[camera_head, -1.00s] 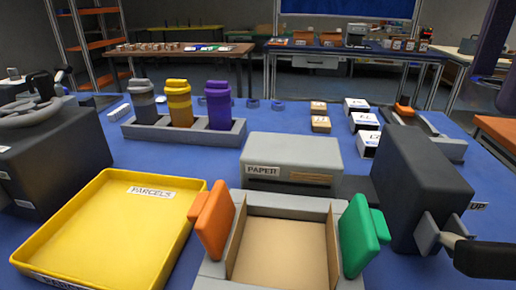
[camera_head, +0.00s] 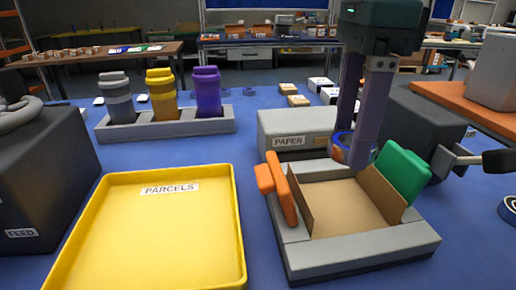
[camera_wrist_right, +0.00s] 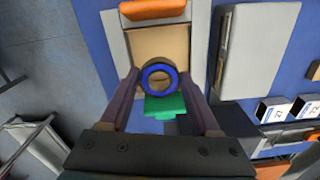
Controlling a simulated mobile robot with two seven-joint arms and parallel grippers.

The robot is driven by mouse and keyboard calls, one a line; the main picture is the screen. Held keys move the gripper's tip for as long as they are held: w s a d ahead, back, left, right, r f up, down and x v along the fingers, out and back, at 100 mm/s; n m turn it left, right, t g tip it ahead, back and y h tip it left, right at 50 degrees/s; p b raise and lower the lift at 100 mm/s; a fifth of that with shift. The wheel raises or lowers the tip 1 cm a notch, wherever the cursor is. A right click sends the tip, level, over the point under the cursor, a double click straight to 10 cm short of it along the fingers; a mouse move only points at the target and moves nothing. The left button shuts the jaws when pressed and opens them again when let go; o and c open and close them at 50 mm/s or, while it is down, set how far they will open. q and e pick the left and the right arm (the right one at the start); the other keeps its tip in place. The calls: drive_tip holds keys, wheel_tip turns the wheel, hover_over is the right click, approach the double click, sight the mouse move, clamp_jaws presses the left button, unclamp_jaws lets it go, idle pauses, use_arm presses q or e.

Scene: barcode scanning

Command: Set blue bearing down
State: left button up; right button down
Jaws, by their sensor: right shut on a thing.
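The blue bearing (camera_head: 341,143) is a ring held between the fingers of my right gripper (camera_head: 356,155). In the right wrist view the ring (camera_wrist_right: 147,72) sits between the fingertips of the gripper (camera_wrist_right: 160,78), facing the camera. It appears above the open carton (camera_head: 350,205), near its back edge; the exact height is unclear. The carton sits in a grey frame (camera_head: 365,257) between an orange paddle (camera_head: 280,190) and a green paddle (camera_head: 403,172). My left gripper is not in view.
A yellow PARCELS tray (camera_head: 160,188) lies left of the carton frame. The grey PAPER box (camera_head: 285,128) stands just behind the carton. A dark machine with a handle (camera_head: 425,115) stands to the right. A grey rack with cups (camera_head: 170,124) is at the back left.

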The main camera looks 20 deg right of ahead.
sight(333, 209)
wheel_tip(333, 209, down, 8)
drive_tip(key=shift+f, duration=0.1)
idle(0.4)
drive_tip(key=shift+f+b, duration=0.1)
drive_tip(key=shift+b, duration=0.25)
drive_tip(key=shift+c, duration=0.6)
unclamp_jaws()
wheel_tip(333, 209, up, 12)
drive_tip(key=shift+r+p, duration=0.15)
drive_tip(key=shift+p, duration=0.35)
